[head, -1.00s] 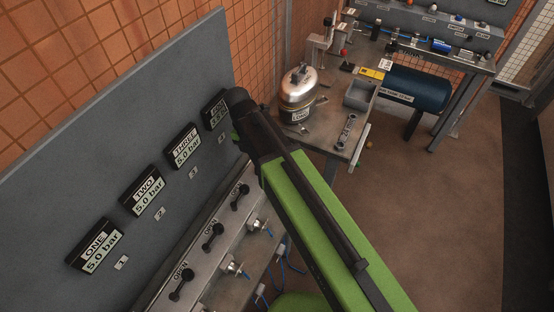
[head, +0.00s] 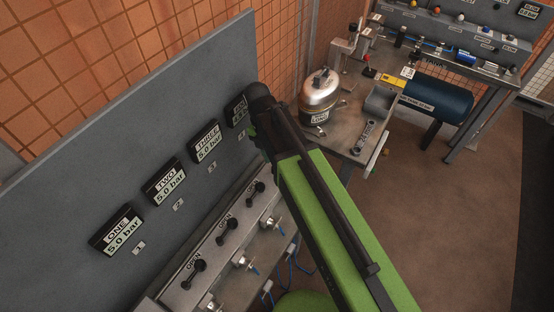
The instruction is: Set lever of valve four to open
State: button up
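The grey valve panel (head: 150,303) runs along the left with black levers. The nearest lever (head: 195,272), the middle lever (head: 226,229) and the farther lever (head: 256,189) show, with OPEN labels by them. My green and black arm reaches from the bottom right to the far end of the panel. My gripper is hidden behind the arm.
Displays ONE (head: 117,230), TWO (head: 164,182) and THREE (head: 202,145) read 5.0 bar. A dark blue cylinder (head: 436,100) lies farther right. The brown floor (head: 440,210) is clear.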

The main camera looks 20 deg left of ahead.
jog(key=r+p, duration=0.1)
jog(key=r, duration=0.1)
jog(key=r+p, duration=0.1)
jog(key=p, duration=0.1)
jog(key=a+r+p, duration=0.1)
jog(key=r, duration=0.1)
jog(key=shift+r, duration=0.3)
jog(key=w+d+m, duration=0.3)
jog(key=w+d, duration=0.1)
jog(key=d, duration=0.6)
jog(key=w+d+m, duration=0.2)
jog(key=w+d, duration=0.1)
jog(key=d, duration=0.7)
jog(key=s+d+f+m+y, duration=0.1)
jog(key=d+m+y, duration=0.1)
jog(key=d+m, duration=1.4)
jog(key=m+b, duration=0.1)
jog(key=m, duration=1)
jog(key=shift+s+f+m+t, duration=0.3)
jog(key=shift+s+f+m, duration=0.05)
jog(key=shift+s+m, duration=0.05)
